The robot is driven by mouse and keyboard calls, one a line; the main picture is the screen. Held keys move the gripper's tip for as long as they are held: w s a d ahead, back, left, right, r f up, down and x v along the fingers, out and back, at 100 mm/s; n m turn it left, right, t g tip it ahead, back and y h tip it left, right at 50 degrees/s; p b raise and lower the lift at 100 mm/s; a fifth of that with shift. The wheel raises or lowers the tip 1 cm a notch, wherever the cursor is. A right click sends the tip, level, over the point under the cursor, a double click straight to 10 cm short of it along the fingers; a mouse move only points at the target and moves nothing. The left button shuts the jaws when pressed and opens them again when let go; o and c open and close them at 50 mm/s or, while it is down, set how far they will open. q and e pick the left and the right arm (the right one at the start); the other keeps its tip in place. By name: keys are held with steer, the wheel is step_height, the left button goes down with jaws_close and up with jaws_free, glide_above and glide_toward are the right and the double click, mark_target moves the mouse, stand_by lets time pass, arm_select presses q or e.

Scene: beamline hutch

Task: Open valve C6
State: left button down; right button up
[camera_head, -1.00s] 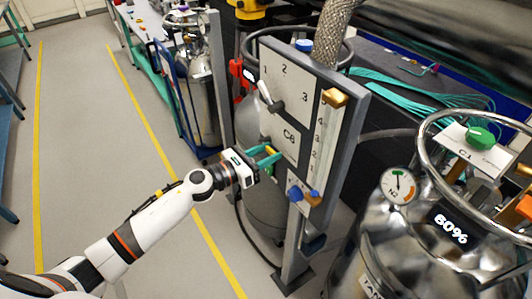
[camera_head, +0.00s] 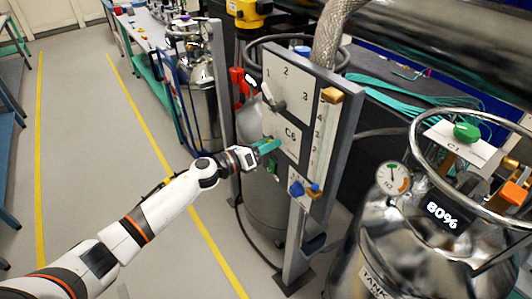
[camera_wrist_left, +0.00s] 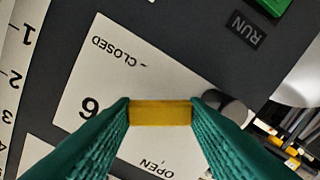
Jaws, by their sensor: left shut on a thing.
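The C6 valve plate (camera_head: 291,133) is a white label on the upright grey panel, and in the left wrist view the plate (camera_wrist_left: 92,72) shows a CLOSED mark and an OPEN mark. My left gripper (camera_head: 272,146) has its green fingers at this plate. In the left wrist view the gripper (camera_wrist_left: 160,112) is shut on a yellow handle (camera_wrist_left: 160,114), which lies between the two marks' ends of the plate. A dark round hub (camera_wrist_left: 232,108) sits just right of the handle. In the head view the fingers hide the handle. My right gripper is out of view.
Above C6 is a numbered dial with a grey lever (camera_head: 272,97). A blue knob (camera_head: 297,188) sits below, and a brass block (camera_head: 332,95) at the panel's upper right edge. A steel tank with an 80% display (camera_head: 441,214) stands at right. Floor at left is clear.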

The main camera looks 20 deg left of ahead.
arm_select(q)
steer(key=shift+w+a+r+n+p, duration=0.2)
steer(key=shift+r+n+p, duration=0.25)
steer(key=shift+n, duration=0.45)
steer(key=n, duration=0.2)
steer(key=a+r+n+p, duration=0.1)
steer(key=shift+w+n, duration=0.35)
steer(key=shift+n, duration=0.05)
steer(key=n, duration=0.1)
steer(key=a+n+p, duration=0.1)
steer(key=n, duration=0.1)
steer(key=shift+w+r, duration=0.15)
steer(key=shift+w, duration=0.25)
steer(key=shift+w+a+n, duration=0.15)
steer(key=shift+a+n, duration=0.05)
steer(key=shift+n, duration=0.4)
steer(key=shift+w+a+n, duration=0.1)
steer(key=shift+a+n, duration=0.1)
steer(key=shift+n, duration=0.4)
steer(key=c, duration=1.1)
jaws_free()
